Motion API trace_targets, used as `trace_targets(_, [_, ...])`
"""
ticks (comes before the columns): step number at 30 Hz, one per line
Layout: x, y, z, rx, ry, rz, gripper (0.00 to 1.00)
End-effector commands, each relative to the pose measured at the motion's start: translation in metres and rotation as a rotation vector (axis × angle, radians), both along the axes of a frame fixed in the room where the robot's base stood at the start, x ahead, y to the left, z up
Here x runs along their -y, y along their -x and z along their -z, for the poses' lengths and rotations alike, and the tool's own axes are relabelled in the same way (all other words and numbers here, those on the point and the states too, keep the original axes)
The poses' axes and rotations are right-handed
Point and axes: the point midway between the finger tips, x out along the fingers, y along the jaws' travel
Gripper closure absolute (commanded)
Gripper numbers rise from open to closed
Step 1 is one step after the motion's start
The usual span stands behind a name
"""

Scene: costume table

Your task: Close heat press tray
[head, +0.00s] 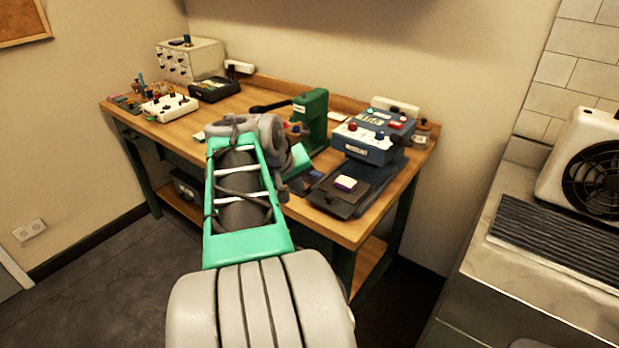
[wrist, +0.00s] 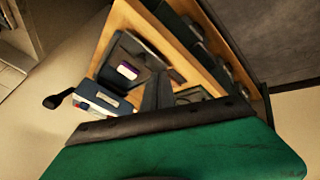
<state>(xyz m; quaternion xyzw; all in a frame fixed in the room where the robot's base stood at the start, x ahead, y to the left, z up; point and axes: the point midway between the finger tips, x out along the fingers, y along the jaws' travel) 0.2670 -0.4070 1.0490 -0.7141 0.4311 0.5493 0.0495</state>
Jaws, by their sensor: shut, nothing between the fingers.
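The heat press (head: 369,136) is a blue-grey machine with red and green knobs at the right end of the wooden table. Its dark tray (head: 333,199) sticks out toward the table's front edge, with a small white block (head: 346,183) on it. In the wrist view the tray (wrist: 117,57) and block (wrist: 127,71) show beyond my fingers, with the press body (wrist: 103,103) at lower left. My gripper (wrist: 158,80) is shut and empty, apart from the tray in that view. In the head view my arm hides most of the gripper.
A green press (head: 312,118) with a black lever stands left of the heat press. A metal counter (head: 500,270) with a fan unit stands at right.

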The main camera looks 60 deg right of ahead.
Motion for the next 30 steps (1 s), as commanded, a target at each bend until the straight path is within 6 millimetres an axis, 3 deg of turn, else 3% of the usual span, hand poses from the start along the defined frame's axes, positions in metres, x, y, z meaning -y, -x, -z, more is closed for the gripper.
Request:
trace_targets(14, [0.052, -0.004, 0.084, 0.000, -0.005, -0.003, 1.00])
trace_targets(21, [0.079, 0.016, 0.086, 0.003, -0.002, -0.004, 1.00])
trace_targets(30, [0.082, 0.018, 0.087, 0.003, -0.002, -0.006, 1.00])
